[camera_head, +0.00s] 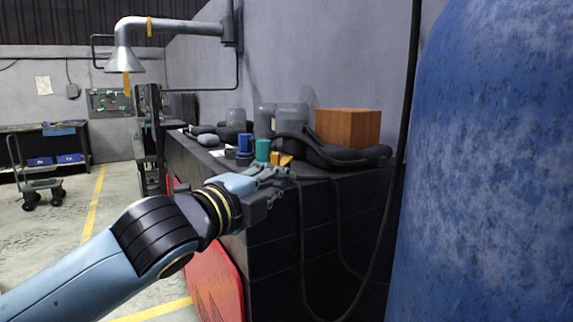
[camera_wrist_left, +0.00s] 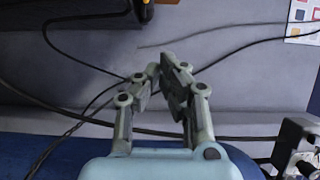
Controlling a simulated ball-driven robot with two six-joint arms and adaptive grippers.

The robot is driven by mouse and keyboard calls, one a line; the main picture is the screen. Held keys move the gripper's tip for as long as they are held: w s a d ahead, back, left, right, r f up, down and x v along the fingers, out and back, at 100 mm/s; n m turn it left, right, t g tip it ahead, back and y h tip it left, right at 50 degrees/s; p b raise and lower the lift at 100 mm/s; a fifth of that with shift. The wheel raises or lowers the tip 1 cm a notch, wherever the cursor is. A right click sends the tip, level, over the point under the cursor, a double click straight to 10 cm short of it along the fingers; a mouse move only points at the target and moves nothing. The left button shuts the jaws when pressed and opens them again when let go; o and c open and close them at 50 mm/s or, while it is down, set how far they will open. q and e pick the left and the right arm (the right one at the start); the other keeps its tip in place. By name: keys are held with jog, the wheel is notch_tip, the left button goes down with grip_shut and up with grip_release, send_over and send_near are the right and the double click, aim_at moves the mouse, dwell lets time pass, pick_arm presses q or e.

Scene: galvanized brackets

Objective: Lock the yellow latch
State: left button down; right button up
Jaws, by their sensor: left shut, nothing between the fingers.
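A small yellow piece (camera_head: 284,160) sits on the dark bench top, beside a green cylinder (camera_head: 263,150); it may be the yellow latch, but it is too small to tell its shape or whether it is locked. My left gripper (camera_head: 280,180) is at the front edge of the bench, just in front of and below the yellow piece in the picture. In the left wrist view my left gripper (camera_wrist_left: 160,82) is shut and empty, with cables behind it. No latch can be made out there. My right gripper is not in view.
The dark bench (camera_head: 275,220) holds a blue cylinder (camera_head: 244,144), an orange-brown box (camera_head: 348,128) and black curved items. A black cable (camera_head: 408,100) hangs at the right. A large blue tank (camera_head: 490,170) fills the right side. Open floor lies at the left.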

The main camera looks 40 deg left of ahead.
aim_at(286, 166)
pick_arm(q)
jog(key=shift+w, duration=0.1)
jog(key=w+a+p, duration=0.2)
jog(key=w+a, duration=0.2)
jog(key=w, duration=0.4)
jog(key=shift+w+a+p, duration=0.15)
jog(key=shift+w+p, duration=0.05)
jog(key=shift+p, duration=0.15)
jog(key=shift+f, duration=0.1)
